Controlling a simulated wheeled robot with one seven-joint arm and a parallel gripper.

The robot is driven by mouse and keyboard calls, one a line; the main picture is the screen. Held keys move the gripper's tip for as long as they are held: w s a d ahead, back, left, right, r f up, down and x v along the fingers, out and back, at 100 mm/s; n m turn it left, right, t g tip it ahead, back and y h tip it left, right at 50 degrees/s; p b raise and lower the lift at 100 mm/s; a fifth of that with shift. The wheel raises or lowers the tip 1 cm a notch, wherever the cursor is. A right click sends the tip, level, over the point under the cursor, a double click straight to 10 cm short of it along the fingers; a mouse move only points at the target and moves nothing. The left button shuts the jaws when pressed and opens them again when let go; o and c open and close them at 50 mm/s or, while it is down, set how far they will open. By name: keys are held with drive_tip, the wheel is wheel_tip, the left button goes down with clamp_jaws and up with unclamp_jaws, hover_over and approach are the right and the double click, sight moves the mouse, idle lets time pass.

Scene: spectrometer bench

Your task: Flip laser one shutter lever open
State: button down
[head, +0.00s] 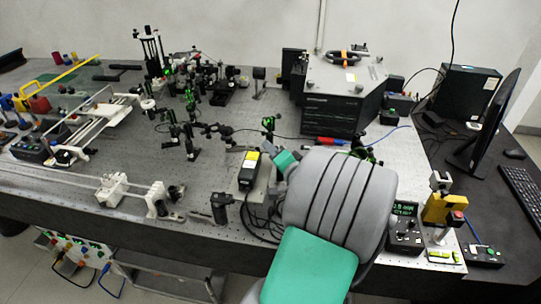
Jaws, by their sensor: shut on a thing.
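A black laser box (249,172) with a yellow label on top stands near the front middle of the bench; I take it for laser one, though no readable marking confirms this. My gripper (269,149) is at the far right end of this box, at the tip of my grey and green arm. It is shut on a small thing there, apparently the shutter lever. The lever itself is too small and too hidden by the gripper to show whether it is up or down.
Dense optics mounts (190,95) stand behind and left of the box. A large black and grey instrument (335,100) stands behind my arm. A small display box (405,228) and a yellow device (440,207) stand to the right. A dark post (220,208) is at front left.

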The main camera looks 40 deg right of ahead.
drive_tip(key=c, duration=1.5)
unclamp_jaws()
drive_tip(key=b+v, duration=0.1)
drive_tip(key=v, duration=0.7)
